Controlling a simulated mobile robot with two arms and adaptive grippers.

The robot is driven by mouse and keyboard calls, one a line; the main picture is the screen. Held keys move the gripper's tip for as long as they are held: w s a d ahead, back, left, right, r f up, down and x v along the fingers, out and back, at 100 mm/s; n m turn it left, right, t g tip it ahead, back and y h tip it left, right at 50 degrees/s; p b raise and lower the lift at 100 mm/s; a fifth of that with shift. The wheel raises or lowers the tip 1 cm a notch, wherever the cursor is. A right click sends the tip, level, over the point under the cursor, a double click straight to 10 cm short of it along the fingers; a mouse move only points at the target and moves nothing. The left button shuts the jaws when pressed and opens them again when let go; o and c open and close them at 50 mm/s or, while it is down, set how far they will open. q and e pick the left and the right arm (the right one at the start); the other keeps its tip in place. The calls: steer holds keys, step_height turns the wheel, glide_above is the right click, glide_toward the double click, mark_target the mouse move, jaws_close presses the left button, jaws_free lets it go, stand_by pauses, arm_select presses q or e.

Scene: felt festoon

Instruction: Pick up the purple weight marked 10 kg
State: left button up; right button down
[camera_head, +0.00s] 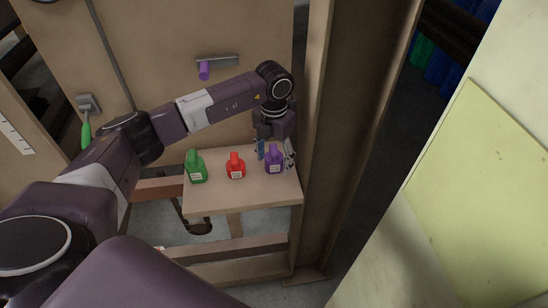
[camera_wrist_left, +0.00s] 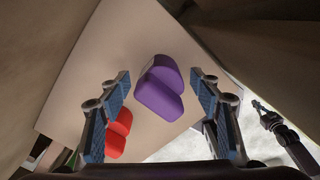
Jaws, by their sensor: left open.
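The purple weight (camera_head: 274,160) stands upright at the right end of a small wooden shelf (camera_head: 240,196), with a white label on its front. My left gripper (camera_head: 274,153) is at the purple weight from above and behind, its fingers on either side of it. In the left wrist view the purple weight (camera_wrist_left: 160,88) lies between the open fingers of my left gripper (camera_wrist_left: 161,88), with a gap on both sides. The label text is too small to read. My right gripper is not clearly seen in the head view.
A red weight (camera_head: 236,167) and a green weight (camera_head: 195,167) stand to the left on the same shelf. The red one (camera_wrist_left: 119,134) is close to a finger in the wrist view. A wooden post (camera_head: 310,150) rises right of the shelf. A wooden panel stands behind.

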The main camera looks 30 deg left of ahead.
arm_select(q)
steer(key=shift+f, duration=0.15)
steer(key=c, duration=1.5)
jaws_close()
steer(key=shift+w, duration=0.1)
